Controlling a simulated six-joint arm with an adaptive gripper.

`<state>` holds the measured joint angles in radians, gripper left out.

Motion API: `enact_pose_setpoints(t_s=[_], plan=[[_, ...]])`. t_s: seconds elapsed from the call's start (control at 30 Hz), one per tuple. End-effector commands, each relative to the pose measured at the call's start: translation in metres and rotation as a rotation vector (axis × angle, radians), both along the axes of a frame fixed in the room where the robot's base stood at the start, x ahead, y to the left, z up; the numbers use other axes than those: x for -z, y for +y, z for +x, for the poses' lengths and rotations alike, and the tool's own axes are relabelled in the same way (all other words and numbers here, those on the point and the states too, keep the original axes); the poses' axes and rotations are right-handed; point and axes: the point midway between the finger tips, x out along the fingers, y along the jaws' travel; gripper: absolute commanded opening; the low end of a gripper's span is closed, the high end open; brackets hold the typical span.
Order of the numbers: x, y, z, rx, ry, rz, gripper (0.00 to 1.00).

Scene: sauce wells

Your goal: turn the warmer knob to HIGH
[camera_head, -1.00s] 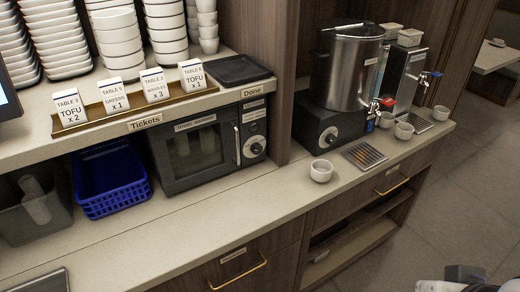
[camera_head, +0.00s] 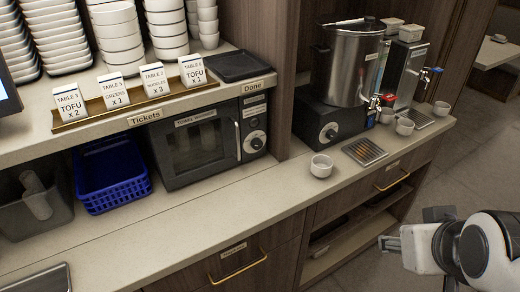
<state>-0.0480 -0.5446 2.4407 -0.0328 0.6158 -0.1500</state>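The warmer (camera_head: 176,165) is a dark box with a glass door and a vertical handle, under the ticket shelf. A label runs along its top edge, too small to read surely. Its round knob (camera_head: 255,142) is on the panel right of the door handle; its setting marks are too small to read. My gripper (camera_head: 386,243) is at the lower right, in front of the counter and well away from the knob, pointing left. Nothing shows between its fingers, and their gap cannot be made out.
A steel urn (camera_head: 348,62) stands on a black base with another round knob (camera_head: 329,133). A white cup (camera_head: 321,165) and a drip tray (camera_head: 364,151) are near the counter edge. A blue basket (camera_head: 112,178) is left of the warmer. The counter before the warmer is clear.

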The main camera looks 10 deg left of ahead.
Motion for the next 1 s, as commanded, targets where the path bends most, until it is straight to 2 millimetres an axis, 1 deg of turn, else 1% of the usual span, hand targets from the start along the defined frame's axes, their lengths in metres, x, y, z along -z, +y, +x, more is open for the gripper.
enact_pose_setpoints(t_s=[0.03,0.1,0.37,0.5,0.77,1.0], plan=[[0.000,0.003,0.013,-0.026,-0.014,-0.014,0.42],[-0.001,0.007,0.031,-0.063,-0.042,-0.036,0.42],[-0.002,0.025,0.094,-0.198,-0.145,-0.116,0.42],[0.000,0.038,0.127,-0.269,-0.203,-0.159,0.42],[0.007,0.066,0.182,-0.400,-0.311,-0.238,0.42],[0.018,0.097,0.227,-0.517,-0.416,-0.309,0.42]])
